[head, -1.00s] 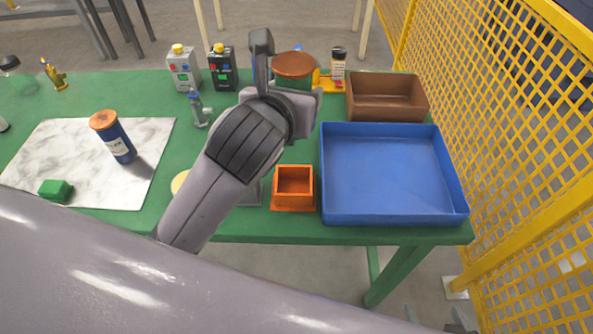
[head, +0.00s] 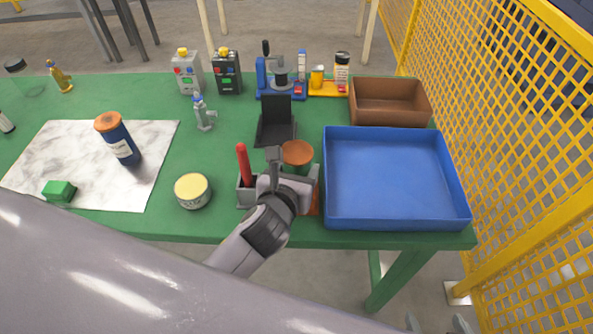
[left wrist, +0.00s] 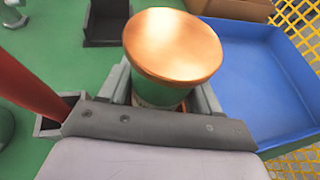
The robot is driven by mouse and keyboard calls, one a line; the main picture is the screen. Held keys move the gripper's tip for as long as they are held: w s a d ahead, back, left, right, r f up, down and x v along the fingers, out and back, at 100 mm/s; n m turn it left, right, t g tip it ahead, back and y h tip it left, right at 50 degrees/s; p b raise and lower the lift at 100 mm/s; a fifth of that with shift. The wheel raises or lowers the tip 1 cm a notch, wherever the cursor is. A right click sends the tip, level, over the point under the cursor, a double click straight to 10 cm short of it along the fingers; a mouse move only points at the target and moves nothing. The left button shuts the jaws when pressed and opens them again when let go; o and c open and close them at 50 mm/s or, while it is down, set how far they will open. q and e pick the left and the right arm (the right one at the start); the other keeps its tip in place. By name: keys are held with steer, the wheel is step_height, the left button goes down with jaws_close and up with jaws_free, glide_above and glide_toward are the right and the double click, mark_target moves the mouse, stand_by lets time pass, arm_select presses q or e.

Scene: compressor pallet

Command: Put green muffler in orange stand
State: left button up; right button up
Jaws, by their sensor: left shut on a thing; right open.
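The green muffler (head: 297,153) has a copper-brown round top and a green body. My left gripper (head: 290,173) is shut on it, and the left wrist view shows the muffler (left wrist: 174,45) upright between the fingers. The orange stand (head: 315,203) is a small square open box near the table's front edge. It is mostly hidden behind my left gripper. The muffler is at or just above the stand; I cannot tell whether its bottom is inside. My right gripper (head: 437,325) shows only as fingertips, apart, at the bottom edge, empty.
The blue tray (head: 392,185) is close on the right, empty. A grey holder with a red stick (head: 243,165) is close on the left. A black stand (head: 276,120) is behind. A round tin (head: 192,190) and a marble board (head: 85,140) lie farther left.

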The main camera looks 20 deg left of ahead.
arm_select(q)
steer(key=shift+f, duration=0.35)
steer(key=o, duration=1.4)
steer(key=shift+f, duration=0.2)
